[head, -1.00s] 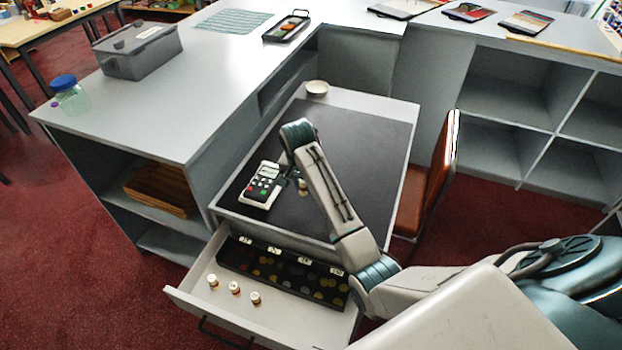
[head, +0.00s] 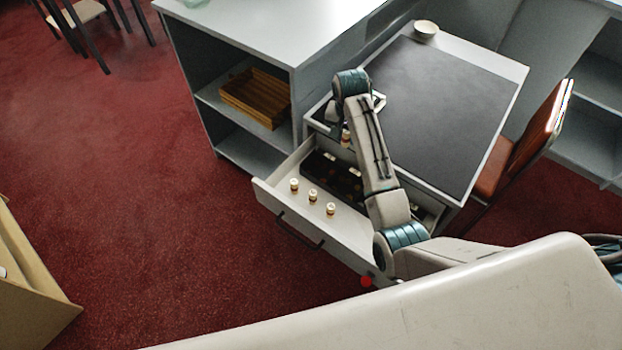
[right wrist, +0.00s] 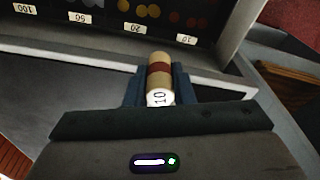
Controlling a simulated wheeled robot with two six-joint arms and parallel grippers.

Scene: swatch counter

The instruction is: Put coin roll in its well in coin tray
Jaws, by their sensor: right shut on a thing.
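My right gripper (right wrist: 160,88) is shut on a tan coin roll (right wrist: 160,70) with a red-brown band and "10" on its end. In the head view the gripper (head: 345,136) hangs by the back left of the open drawer, the roll (head: 346,142) showing small below it. The dark coin tray (head: 313,167) lies in the drawer, partly hidden by my arm. In the right wrist view, the tray (right wrist: 100,24) has labels 100, 50, 20 and 10, with coins in its wells. The held roll is apart from the tray. My left gripper is out of view.
Three other coin rolls (head: 312,195) stand upright in the front of the drawer (head: 347,229). The dark-topped desk (head: 440,95) bears a white bowl (head: 426,29) at its back. A brown chair (head: 530,130) stands at the right. A wooden tray (head: 257,97) sits on a shelf.

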